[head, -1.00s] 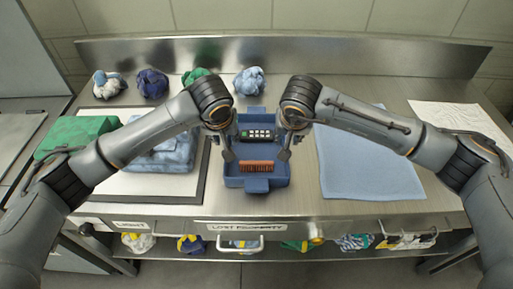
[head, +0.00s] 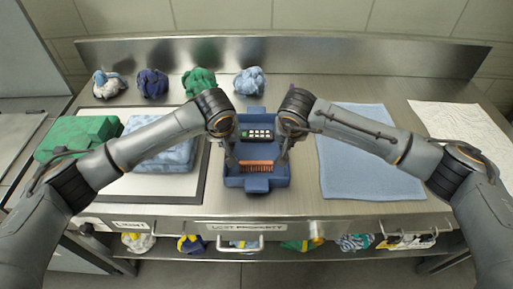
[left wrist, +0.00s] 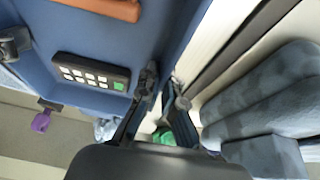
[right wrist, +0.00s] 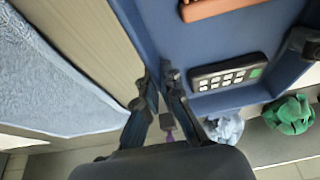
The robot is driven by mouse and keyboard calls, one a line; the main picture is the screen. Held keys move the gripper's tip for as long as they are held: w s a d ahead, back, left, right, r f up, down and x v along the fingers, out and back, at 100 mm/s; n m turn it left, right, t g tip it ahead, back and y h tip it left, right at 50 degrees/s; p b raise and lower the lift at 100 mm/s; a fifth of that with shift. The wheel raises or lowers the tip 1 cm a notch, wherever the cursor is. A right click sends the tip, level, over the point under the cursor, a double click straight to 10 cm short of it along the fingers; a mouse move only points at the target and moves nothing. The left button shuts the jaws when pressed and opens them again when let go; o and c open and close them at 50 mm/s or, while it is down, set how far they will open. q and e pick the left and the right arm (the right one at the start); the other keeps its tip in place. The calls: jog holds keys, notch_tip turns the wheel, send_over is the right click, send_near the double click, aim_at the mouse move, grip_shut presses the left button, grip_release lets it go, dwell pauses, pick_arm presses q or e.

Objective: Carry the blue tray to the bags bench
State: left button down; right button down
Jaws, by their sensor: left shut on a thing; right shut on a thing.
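The blue tray (head: 257,185) sits on the steel bench, between a framed white board on the left and a light-blue cloth on the right. It holds a black keypad device (head: 257,134) with pale buttons and an orange brush (head: 258,167). My left gripper (head: 232,163) is shut on the tray's left wall; the left wrist view shows its fingers (left wrist: 163,80) either side of that wall. My right gripper (head: 283,158) is shut on the right wall; its fingers (right wrist: 160,78) also show in the right wrist view. The fingers hide parts of both walls.
A green folded bag (head: 80,138) and a pale-blue one (head: 160,155) lie at left. Several bundled cloths (head: 153,83) line the back. The light-blue cloth (head: 368,160) and a white patterned sheet (head: 455,125) lie at right. Labelled drawers (head: 300,229) are in front.

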pick_arm(q)
jog(key=shift+r, duration=0.15)
pick_arm(e)
jog(key=shift+r, duration=0.15)
